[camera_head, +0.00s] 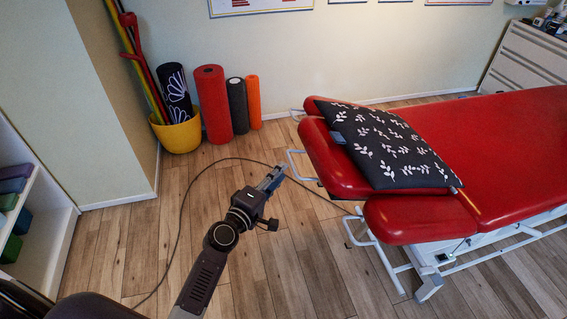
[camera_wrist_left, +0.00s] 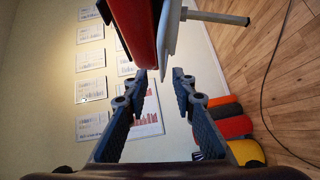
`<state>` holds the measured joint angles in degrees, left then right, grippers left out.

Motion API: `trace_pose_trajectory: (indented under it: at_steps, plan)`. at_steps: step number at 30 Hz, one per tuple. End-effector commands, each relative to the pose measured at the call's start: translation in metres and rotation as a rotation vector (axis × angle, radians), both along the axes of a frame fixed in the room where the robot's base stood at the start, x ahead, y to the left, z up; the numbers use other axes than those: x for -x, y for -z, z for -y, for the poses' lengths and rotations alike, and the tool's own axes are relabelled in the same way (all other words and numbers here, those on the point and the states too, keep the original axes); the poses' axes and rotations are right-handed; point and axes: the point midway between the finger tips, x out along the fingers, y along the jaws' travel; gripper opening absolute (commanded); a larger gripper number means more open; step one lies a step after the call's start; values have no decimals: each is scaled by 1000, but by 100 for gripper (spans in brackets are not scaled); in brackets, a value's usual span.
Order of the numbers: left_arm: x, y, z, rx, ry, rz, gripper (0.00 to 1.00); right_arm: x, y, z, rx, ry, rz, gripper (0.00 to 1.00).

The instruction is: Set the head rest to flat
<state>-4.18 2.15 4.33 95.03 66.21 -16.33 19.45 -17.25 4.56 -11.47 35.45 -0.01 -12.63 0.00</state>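The red treatment table (camera_head: 510,140) stands at the right in the head view. Its red head rest (camera_head: 332,165) sticks out at the left end, between side pads. A dark pillow with white leaves (camera_head: 385,150) covers part of it, so its exact tilt is hard to tell. My left gripper (camera_head: 274,178) is left of the head rest, apart from it. In the left wrist view the left gripper (camera_wrist_left: 160,76) is open and empty. A red pad with a white underside (camera_wrist_left: 140,30) and a white bar (camera_wrist_left: 215,17) lie just beyond its fingertips. My right gripper is not in view.
A near side pad (camera_head: 415,218) and a white frame bar (camera_head: 385,262) are right of my arm. A dark cable (camera_head: 181,220) crosses the wooden floor. Foam rollers (camera_head: 213,105) and a yellow bucket (camera_head: 178,136) stand by the wall. The floor around my left arm is otherwise clear.

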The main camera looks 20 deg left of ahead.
Motion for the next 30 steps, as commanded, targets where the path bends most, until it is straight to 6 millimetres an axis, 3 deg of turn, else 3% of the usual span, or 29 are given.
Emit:
trace_pose_trajectory:
  at_steps: [12,24,30]
  plan:
    - [-60,9,12,-1,1,-2,24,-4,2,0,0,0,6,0]
    - [-69,10,14,-3,1,-3,24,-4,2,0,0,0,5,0]
    - [-69,10,14,-4,1,-2,3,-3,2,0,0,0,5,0]
